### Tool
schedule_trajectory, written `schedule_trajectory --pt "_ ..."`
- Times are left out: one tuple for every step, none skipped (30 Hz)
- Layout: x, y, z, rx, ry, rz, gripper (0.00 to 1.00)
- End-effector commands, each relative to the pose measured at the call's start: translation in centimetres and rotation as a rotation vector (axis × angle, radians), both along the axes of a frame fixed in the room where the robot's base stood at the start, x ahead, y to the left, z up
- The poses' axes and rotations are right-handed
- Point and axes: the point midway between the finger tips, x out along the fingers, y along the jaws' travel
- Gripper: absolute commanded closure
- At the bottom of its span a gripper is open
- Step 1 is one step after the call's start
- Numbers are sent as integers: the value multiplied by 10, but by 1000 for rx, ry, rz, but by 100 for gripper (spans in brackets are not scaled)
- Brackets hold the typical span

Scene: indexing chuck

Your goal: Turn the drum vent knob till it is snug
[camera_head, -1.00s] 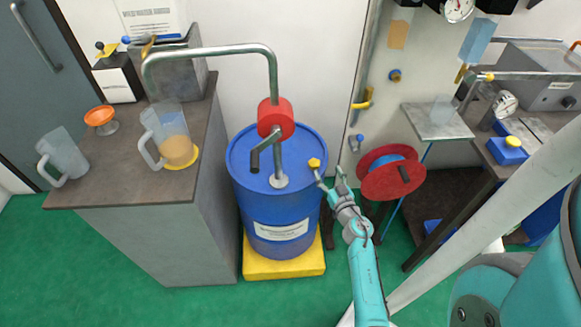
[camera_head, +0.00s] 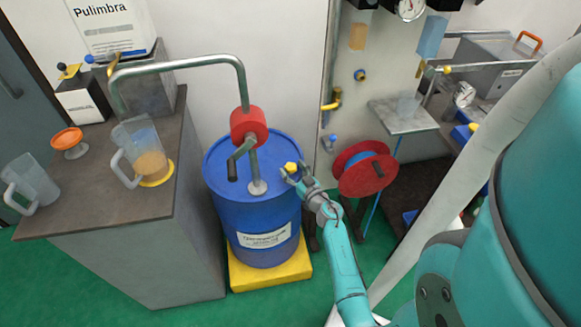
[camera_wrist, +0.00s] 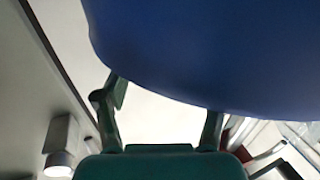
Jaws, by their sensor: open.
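The blue drum (camera_head: 252,215) stands upright on a yellow base. The small yellow vent knob (camera_head: 290,167) sits on the right side of its top. My gripper (camera_head: 294,172) is open at the drum's right rim, its fingertips close by the knob. From the head view I cannot tell whether they touch it or lie on both sides of it. In the wrist view the two open fingers (camera_wrist: 163,115) show, with the drum's blue surface (camera_wrist: 200,45) filling the upper part. The knob does not show there.
A red pump (camera_head: 249,125) with a crank and a bent pipe rises from the drum top, left of the knob. A red hose reel (camera_head: 352,180) stands close right of my gripper. A bench (camera_head: 95,195) with jugs (camera_head: 140,150) is at left.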

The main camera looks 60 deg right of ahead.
Motion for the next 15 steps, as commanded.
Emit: schedule_trajectory --pt "5 -3 0 0 0 1 30" --pt "7 -4 0 0 0 1 30" --pt "10 -6 0 0 0 1 30" --pt "11 -7 0 1 -1 1 30" --pt "13 -7 0 1 -1 1 30" --pt "14 -8 0 1 -1 0 30" --pt "14 -8 0 1 -1 0 30" --pt "15 -9 0 1 0 0 30" --pt "15 -9 0 1 0 0 30" --pt "15 -9 0 1 0 0 30" --pt "15 -9 0 1 0 0 30" --pt "15 -9 0 1 0 0 30" --pt "15 -9 0 1 -1 0 30" --pt "15 -9 0 1 -1 0 30" --pt "15 -9 0 1 -1 0 30"
